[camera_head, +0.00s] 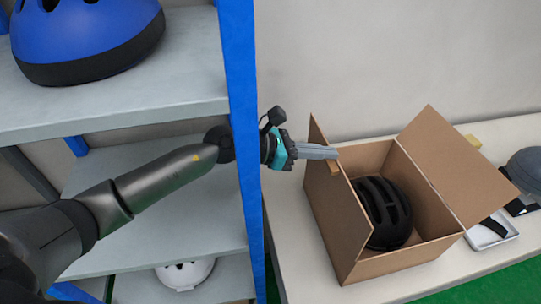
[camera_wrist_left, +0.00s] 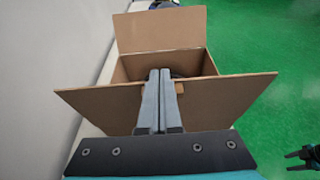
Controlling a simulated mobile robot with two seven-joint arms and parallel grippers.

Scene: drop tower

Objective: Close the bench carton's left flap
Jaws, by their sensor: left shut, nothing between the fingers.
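The open brown bench carton (camera_head: 400,262) stands on the bench with a black helmet (camera_head: 382,212) inside. Its left flap (camera_head: 338,222) stands raised and leans outward along the left side; it shows broad in the left wrist view (camera_wrist_left: 110,105). My left gripper (camera_head: 336,153) is shut and empty, its fingertips at the flap's upper edge by a small tan block (camera_head: 335,169). In the left wrist view the fingers (camera_wrist_left: 160,72) overlap the flap's edge; contact is unclear. My right gripper (camera_wrist_left: 291,161) shows small at the lower right of the wrist view, fingers apart.
The carton's right flap (camera_head: 455,165) is spread open. A blue-posted shelf rack (camera_head: 240,110) stands left, with a blue helmet (camera_head: 85,35) and a white helmet (camera_head: 185,273). A white tray (camera_head: 490,232) and a grey helmet (camera_head: 527,168) lie right on the bench (camera_head: 300,262).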

